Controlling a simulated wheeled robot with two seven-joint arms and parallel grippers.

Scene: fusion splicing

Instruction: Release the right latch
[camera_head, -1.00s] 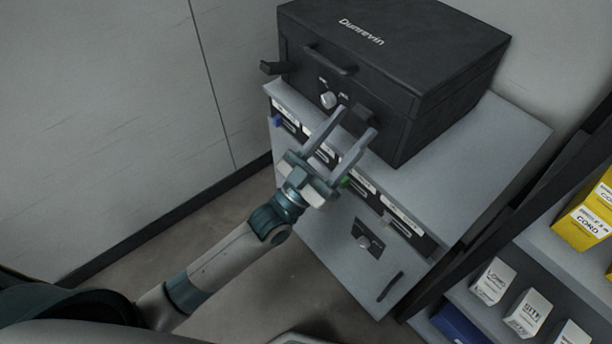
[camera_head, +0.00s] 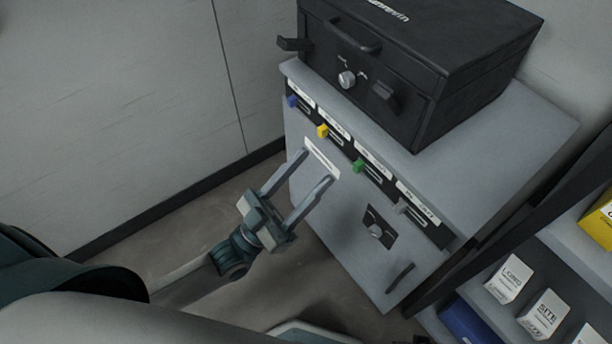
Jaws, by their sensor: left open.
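The black case (camera_head: 430,60) sits closed on top of the grey cabinet (camera_head: 500,140). Its right latch (camera_head: 385,93) is a dark tab on the front face near the right corner, and it juts outward from the face. The left latch (camera_head: 292,44) also juts out at the case's left front edge. My left gripper (camera_head: 317,167) is open and empty, in front of the cabinet's upper front, below and left of the right latch and clear of it. My right gripper is not in view.
The case front has a handle (camera_head: 354,42) and a round knob (camera_head: 346,79). A shelf with white boxes (camera_head: 508,278) stands at right. Floor at left is free.

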